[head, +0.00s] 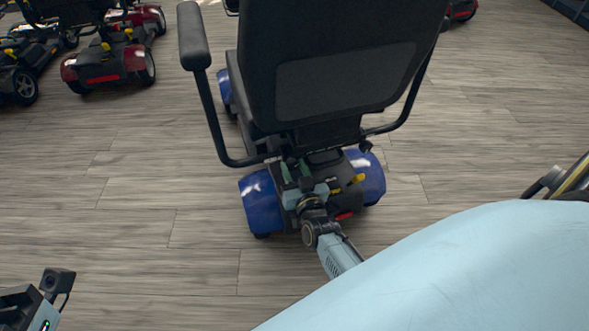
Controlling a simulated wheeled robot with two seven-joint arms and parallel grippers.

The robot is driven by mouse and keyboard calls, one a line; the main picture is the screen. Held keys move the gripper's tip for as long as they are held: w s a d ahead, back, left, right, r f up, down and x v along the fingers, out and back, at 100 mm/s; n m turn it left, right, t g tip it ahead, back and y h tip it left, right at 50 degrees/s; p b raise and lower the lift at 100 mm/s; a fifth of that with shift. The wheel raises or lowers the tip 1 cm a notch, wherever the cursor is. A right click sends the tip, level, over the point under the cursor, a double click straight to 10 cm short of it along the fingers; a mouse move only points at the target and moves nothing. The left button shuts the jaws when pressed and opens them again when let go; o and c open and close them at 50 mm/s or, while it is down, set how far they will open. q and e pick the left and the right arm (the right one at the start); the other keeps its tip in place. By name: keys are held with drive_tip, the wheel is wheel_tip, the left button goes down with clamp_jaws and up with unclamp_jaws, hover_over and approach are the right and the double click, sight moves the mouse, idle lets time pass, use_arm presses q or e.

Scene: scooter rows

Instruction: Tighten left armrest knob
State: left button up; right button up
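A scooter with a black seat (345,90) and blue rear fenders (262,203) stands with its back to me. Its left armrest (194,36) is joined by a bent black tube (212,115) to the bracket under the seat back. My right gripper (296,172) is at this bracket, low behind the seat, with greenish fingers pointing up. The left armrest knob cannot be made out there; the gripper may hide it. I cannot tell whether the fingers are closed on anything. Part of my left wrist with its camera shows at the bottom left; its fingertips are out of frame.
A dark knob (365,147) shows on the right armrest tube (407,103). A red scooter (106,62) and a dark scooter (22,60) stand at the upper left. The wood-look floor (490,110) is clear to both sides.

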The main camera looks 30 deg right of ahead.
drive_tip(key=c, duration=0.4)
